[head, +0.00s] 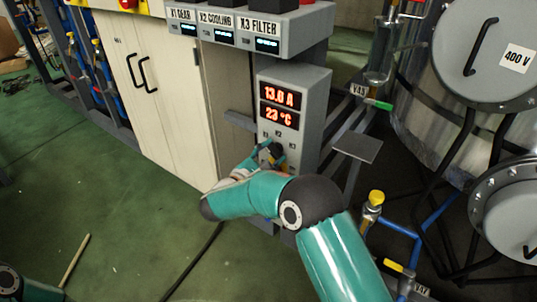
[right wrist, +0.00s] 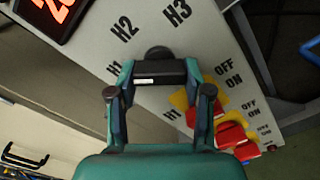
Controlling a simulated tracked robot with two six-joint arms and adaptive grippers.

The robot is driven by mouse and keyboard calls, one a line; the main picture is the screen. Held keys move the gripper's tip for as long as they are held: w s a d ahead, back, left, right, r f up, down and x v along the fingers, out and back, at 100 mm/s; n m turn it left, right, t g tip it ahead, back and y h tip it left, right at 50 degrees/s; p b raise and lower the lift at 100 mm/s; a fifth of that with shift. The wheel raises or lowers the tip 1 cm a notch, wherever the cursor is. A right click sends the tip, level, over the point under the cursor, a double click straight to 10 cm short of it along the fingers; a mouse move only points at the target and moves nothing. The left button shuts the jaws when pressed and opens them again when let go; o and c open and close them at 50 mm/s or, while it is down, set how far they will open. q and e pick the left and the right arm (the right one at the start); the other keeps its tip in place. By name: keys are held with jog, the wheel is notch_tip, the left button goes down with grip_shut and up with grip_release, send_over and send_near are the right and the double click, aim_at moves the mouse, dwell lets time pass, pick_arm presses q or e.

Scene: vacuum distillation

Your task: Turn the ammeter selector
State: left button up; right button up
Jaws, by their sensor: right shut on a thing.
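The ammeter panel (head: 306,92) is a grey box in the head view, with red displays reading 13.0 A and 23 °C. Labels H1, H2 and H3 are printed below them. The black selector (right wrist: 159,54) sits among these labels in the right wrist view; its bar carries a white mark and lies roughly across the picture. My right gripper (right wrist: 159,76) is shut on the selector, with one finger at each end of the bar. In the head view, my right gripper (head: 268,156) is at the panel's lower left, partly hidden by my wrist. My left gripper is out of view.
Red switches (right wrist: 233,138) on yellow plates, labelled OFF and ON, lie close to the right finger. A grey console (head: 262,36) overhangs the panel. A small grey plate (head: 357,148) and pipes stand right of it. A beige cabinet (head: 150,95) stands left.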

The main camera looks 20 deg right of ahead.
jog(key=shift+d+f+b, duration=0.1)
jog(key=shift+f+b, duration=0.1)
jog(key=shift+b, duration=0.5)
jog(key=m+b, duration=0.8)
jog(key=b, duration=0.4)
jog(key=shift+d, duration=0.2)
jog(key=shift+r+m+b, duration=0.3)
jog(key=shift+m+b, duration=0.7)
jog(key=shift+b, duration=0.15)
jog(key=o, duration=1.2)
jog(key=shift+c, duration=0.2)
jog(key=shift+w+a, duration=0.1)
